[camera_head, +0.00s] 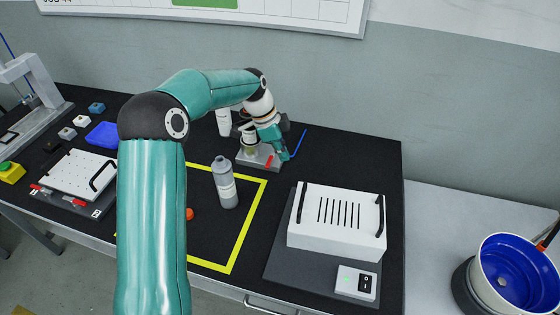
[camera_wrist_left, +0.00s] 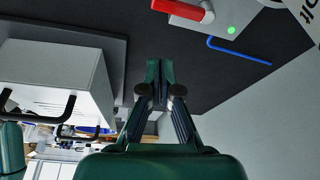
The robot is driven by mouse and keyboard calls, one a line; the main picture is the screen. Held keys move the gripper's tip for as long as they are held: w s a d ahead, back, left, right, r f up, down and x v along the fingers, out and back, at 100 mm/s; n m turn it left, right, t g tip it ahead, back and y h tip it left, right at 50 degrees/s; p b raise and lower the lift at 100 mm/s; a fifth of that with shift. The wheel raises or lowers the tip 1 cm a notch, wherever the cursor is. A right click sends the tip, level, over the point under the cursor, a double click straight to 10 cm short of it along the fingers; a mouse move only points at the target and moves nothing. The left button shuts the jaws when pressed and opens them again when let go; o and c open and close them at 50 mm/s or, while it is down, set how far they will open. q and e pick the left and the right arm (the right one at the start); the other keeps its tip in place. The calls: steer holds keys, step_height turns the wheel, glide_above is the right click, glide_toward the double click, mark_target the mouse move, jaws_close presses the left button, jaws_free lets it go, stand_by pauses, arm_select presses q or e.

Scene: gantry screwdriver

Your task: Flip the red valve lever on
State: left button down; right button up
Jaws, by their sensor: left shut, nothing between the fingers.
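The red valve lever (camera_head: 270,161) shows as a small red piece on a grey base plate (camera_head: 251,160) at the back of the black table. In the left wrist view the red lever (camera_wrist_left: 178,9) lies along the top edge of the picture, partly cut off, beside a bright green dot (camera_wrist_left: 231,30) on the light plate. My left gripper (camera_head: 286,157) is just right of the lever in the head view. In the wrist view its fingertips (camera_wrist_left: 160,66) are together and empty, apart from the lever. My arm hides part of the valve fixture. My right gripper is not in view.
A blue bent rod (camera_head: 299,144) lies right of my gripper. A grey bottle (camera_head: 225,185) stands inside the yellow outline. A white box with black handles (camera_head: 337,222) stands at the front right. A blue-lined bowl (camera_head: 510,272) is farther right. Bare table lies right of the rod.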

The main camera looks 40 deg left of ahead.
arm_select(q)
steer(key=w+v, duration=0.1)
steer(key=v, duration=0.5)
steer(key=shift+s, duration=0.35)
steer(key=shift+a+r, duration=0.15)
steer(key=shift+r, duration=0.05)
